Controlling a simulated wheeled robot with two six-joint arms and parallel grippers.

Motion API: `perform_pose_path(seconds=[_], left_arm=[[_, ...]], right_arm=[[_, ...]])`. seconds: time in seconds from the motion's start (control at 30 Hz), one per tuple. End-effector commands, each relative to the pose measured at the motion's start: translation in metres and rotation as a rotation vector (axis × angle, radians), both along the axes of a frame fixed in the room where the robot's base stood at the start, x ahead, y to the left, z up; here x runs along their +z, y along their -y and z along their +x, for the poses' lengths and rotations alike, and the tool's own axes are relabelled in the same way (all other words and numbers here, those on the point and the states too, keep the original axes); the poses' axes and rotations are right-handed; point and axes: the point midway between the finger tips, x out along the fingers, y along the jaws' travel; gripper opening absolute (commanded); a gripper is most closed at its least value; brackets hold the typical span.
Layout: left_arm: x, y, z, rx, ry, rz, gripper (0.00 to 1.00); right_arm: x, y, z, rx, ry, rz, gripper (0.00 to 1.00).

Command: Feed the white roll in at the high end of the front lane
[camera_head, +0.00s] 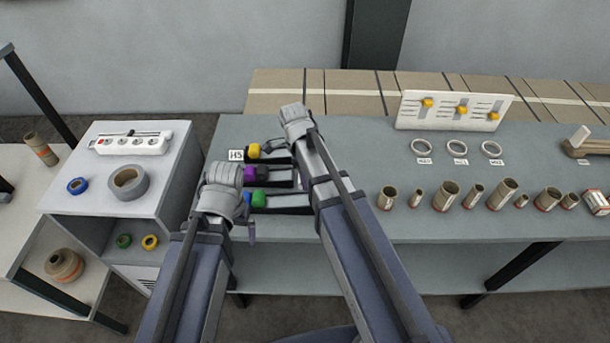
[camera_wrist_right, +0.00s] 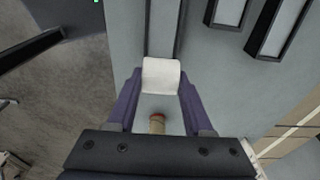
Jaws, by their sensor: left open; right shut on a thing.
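The white roll (camera_wrist_right: 161,76) shows in the right wrist view, between the two fingers of my right gripper (camera_wrist_right: 160,84), which is shut on it. The front lane (camera_wrist_right: 163,28), a dark-edged channel, runs up the picture just beyond the roll. In the head view the front lane (camera_head: 290,200) has a green roll (camera_head: 259,199) at its left part. My right gripper (camera_head: 296,114) is above the table there, and the white roll is hidden. My left gripper (camera_head: 226,173) is open, over the table's left edge, its fingertips unclear.
A yellow roll (camera_head: 253,151) and a purple roll (camera_head: 250,174) lie in the other lanes, near a label H3 (camera_head: 236,155). Several cardboard tubes (camera_head: 446,196) stand at right. A white board (camera_head: 455,110) with yellow knobs stands behind. A white cabinet (camera_head: 160,197) stands left.

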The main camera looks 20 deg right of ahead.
Motion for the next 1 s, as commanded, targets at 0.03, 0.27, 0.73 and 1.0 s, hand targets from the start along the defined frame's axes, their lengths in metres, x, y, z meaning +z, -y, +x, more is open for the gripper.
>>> perform_pose_path(seconds=[0.03, 0.27, 0.73, 1.0], left_arm=[[-0.002, 0.0, 0.0, 0.0, 0.0, 0.0, 1.0], [-0.014, 0.0, 0.0, 0.0, 0.0, 0.0, 1.0], [-0.05, 0.0, 0.0, 0.002, 0.0, 0.0, 1.0], [-0.049, 0.0, 0.0, 0.002, 0.0, 0.0, 1.0]], right_arm=[[-0.002, 0.0, 0.0, -0.001, 0.0, 0.0, 0.0], [-0.014, 0.0, 0.0, -0.002, 0.0, 0.0, 0.0], [-0.049, 0.001, 0.0, -0.002, 0.0, 0.0, 0.0], [-0.049, 0.001, 0.0, -0.002, 0.0, 0.0, 0.0]])
